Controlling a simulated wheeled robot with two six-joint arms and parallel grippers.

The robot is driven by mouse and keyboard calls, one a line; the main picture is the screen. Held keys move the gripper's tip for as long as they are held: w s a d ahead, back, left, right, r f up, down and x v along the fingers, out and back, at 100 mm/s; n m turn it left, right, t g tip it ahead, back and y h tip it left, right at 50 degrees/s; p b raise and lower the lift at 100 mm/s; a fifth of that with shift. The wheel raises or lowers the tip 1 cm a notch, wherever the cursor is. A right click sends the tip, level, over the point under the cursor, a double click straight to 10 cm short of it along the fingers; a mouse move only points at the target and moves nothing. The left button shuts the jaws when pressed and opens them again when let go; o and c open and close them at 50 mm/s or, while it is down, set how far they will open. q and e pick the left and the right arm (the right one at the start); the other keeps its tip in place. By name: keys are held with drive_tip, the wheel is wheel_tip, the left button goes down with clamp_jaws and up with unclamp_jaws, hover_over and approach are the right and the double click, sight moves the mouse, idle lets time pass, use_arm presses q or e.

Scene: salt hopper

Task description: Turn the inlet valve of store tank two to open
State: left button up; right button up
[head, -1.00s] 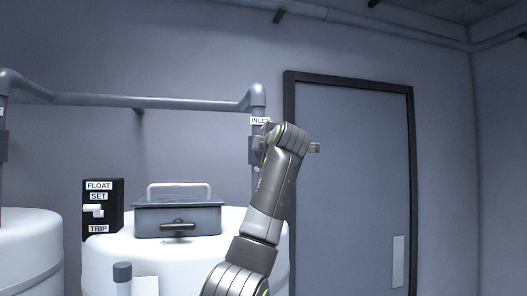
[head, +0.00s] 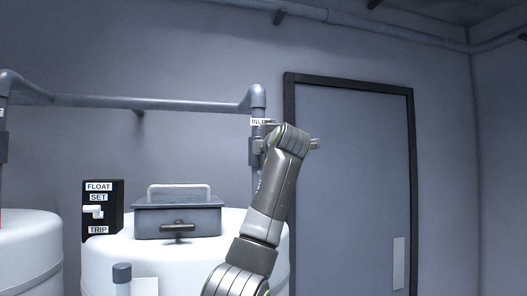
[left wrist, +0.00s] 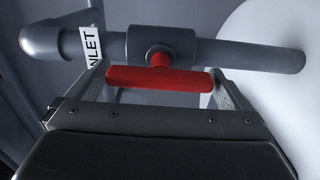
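The inlet valve sits on the grey vertical pipe (head: 255,178) at the right tank (head: 105,262). In the left wrist view its grey body (left wrist: 160,46) carries a red bar handle (left wrist: 150,79), lying along the pipe. A white INLET label (left wrist: 91,45) is beside it; in the head view the label (head: 258,121) is partly covered. My left gripper (left wrist: 160,80) is open, one finger near each end of the red handle. I cannot tell whether the fingers touch it. In the head view my left gripper (head: 262,141) is at the pipe. My right gripper is out of view.
A grey box (head: 178,217) with a handle stands at the tank top, beside a black FLOAT SET TRIP switch panel (head: 102,208). Another white tank (head: 25,245) stands at far left. A horizontal pipe (head: 150,103) runs above. A door (head: 350,180) is right of the arm.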

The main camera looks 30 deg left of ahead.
use_arm(q)
drive_tip(key=shift+s+d+f+b, duration=0.1)
drive_tip(key=shift+s+d+b, duration=0.05)
drive_tip(key=shift+d+b, duration=0.15)
drive_tip(key=b+v, duration=0.7)
drive_tip(key=v, duration=0.9)
drive_tip(key=shift+s+d, duration=0.25)
drive_tip(key=shift+d, duration=0.05)
